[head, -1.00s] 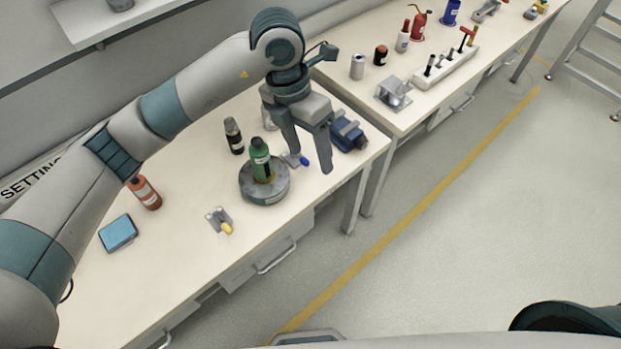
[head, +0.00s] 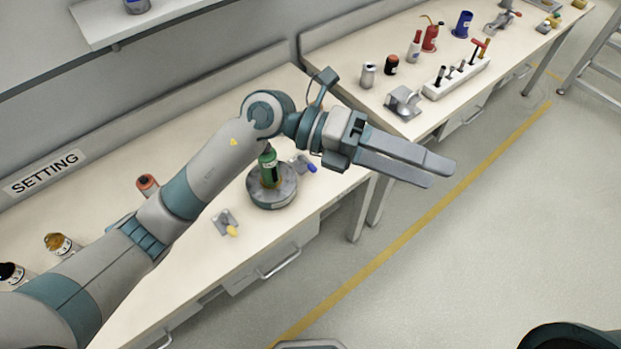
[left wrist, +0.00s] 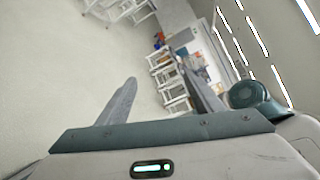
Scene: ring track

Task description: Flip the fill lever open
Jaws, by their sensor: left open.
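Two small grey lever fixtures show on the near bench in the head view. One has a yellow-tipped handle (head: 231,230), in front of a round grey turntable (head: 272,199). The other has a blue-tipped handle (head: 311,168), just right of a green bottle (head: 270,171) on the turntable. I cannot tell which is the fill lever. My left gripper (head: 441,173) is open and empty, pointing right over the floor past the bench edge, away from both levers. In the left wrist view its two fingers (left wrist: 160,82) are spread with nothing between them. My right gripper is not in view.
An orange bottle (head: 147,185) stands partly behind my left arm. A second bench holds a metal bracket (head: 403,101), a white rack (head: 456,79), cans and bottles. The floor beyond the yellow line (head: 420,233) is clear. A ladder-like frame (head: 594,55) stands at far right.

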